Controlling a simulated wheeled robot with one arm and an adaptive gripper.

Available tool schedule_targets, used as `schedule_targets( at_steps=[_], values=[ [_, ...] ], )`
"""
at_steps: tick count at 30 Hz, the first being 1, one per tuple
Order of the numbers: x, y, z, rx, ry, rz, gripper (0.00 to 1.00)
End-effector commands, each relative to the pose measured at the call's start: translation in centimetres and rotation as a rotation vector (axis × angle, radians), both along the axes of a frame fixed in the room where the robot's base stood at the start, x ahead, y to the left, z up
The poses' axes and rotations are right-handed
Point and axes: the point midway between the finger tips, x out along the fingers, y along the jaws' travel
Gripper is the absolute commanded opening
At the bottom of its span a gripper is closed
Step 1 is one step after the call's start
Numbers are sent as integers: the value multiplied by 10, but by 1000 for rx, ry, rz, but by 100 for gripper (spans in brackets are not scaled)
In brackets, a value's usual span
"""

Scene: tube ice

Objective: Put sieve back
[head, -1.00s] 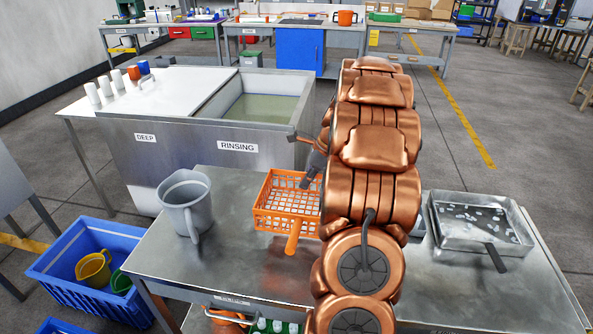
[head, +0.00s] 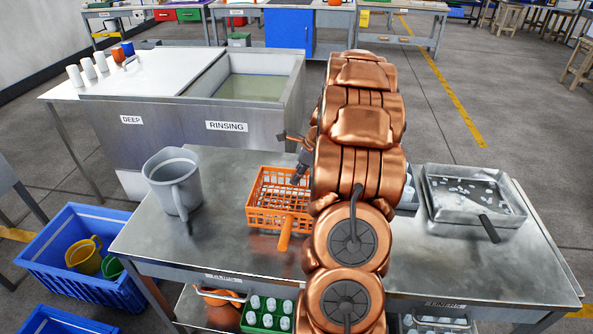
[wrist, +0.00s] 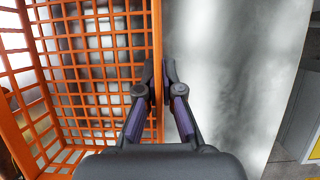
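The sieve (head: 265,220) is an orange square mesh basket with a stub handle facing the table's front edge. It is level, over the middle of the steel table (head: 215,245), right of the grey jug. It is on or just above the table top; I cannot tell which. My gripper (wrist: 160,85) has one finger on each side of the sieve's side wall (wrist: 158,30) in the wrist view and is closed on it. The sieve appears empty. In the head view my arm hides its right edge and most of the gripper.
The grey jug (head: 171,175) stands left. A metal tray (head: 440,210) with ice pieces and a dark-handled tool is right. The rinsing basin (head: 262,65) stands behind. A blue crate (head: 80,280) with cups is on the floor left. Table space between jug and sieve is clear.

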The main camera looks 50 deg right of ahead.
Motion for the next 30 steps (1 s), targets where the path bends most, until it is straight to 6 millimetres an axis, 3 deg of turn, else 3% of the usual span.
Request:
schedule_targets(
  at_steps=[30],
  values=[
    [0,0,-15,-1,1,0,0]
  ],
)
